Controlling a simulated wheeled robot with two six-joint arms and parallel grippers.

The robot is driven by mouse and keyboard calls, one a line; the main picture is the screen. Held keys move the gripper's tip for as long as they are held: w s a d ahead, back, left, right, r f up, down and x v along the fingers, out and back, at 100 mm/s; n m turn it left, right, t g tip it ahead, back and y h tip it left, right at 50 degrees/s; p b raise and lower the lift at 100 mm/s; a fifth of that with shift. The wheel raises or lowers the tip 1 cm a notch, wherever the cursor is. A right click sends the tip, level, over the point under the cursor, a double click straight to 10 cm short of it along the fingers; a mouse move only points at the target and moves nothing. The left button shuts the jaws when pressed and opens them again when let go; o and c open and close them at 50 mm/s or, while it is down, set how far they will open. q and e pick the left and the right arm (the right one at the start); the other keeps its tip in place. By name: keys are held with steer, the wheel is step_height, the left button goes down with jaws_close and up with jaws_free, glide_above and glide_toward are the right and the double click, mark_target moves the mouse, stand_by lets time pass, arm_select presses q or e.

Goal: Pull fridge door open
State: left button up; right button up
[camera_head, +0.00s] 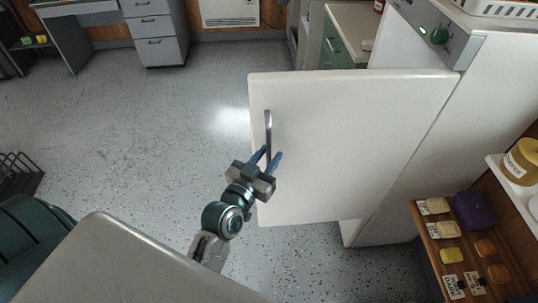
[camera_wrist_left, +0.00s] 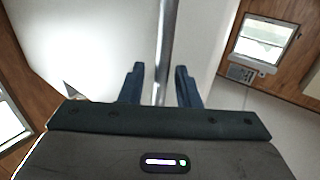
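The white fridge door (camera_head: 350,140) stands swung wide open, out to the left from the fridge (camera_head: 425,130), with its outer face towards me. Its upright metal handle (camera_head: 268,128) is near the door's left edge. My left gripper (camera_head: 269,158) is at the lower part of the handle. In the left wrist view the handle bar (camera_wrist_left: 167,40) runs between the two blue fingers of that gripper (camera_wrist_left: 160,85), with a gap on each side, so it is open around the bar. The fridge's inside is hidden. My right gripper is not in view.
Clear speckled floor (camera_head: 150,120) lies left of the door. A green-fronted cabinet (camera_head: 335,45) stands behind it. A teal chair (camera_head: 35,235) is at lower left. A wooden shelf (camera_head: 440,270) with several small items is at lower right, near the fridge.

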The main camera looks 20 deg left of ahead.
arm_select(q)
steer(key=s+b, duration=0.3)
steer(key=s, duration=0.7)
steer(key=shift+a+b, duration=0.3)
steer(key=shift+a, duration=0.05)
step_height(320, 180, down, 40)
steer(key=s+a+g, duration=0.1)
steer(key=s+g, duration=0.1)
steer(key=g, duration=0.6)
steer(key=s+a+f+g+y, duration=0.1)
steer(key=s+a+f+g, duration=0.1)
steer(key=s+f, duration=0.45)
steer(key=s+a+f+g, duration=0.2)
steer(key=s+f, duration=0.2)
steer(key=f, duration=0.5)
steer(key=s+a+f+g, duration=0.2)
steer(key=s+f, duration=0.3)
steer(key=s, duration=0.3)
steer(key=s+a+f+g+y, duration=0.1)
steer(key=s+a+f+g, duration=0.1)
steer(key=s+f, duration=0.3)
steer(key=s+a, duration=0.1)
steer(key=s, duration=0.3)
steer(key=shift+f+n+g, duration=0.3)
steer(key=shift+g, duration=0.1)
steer(key=shift+w, duration=0.1)
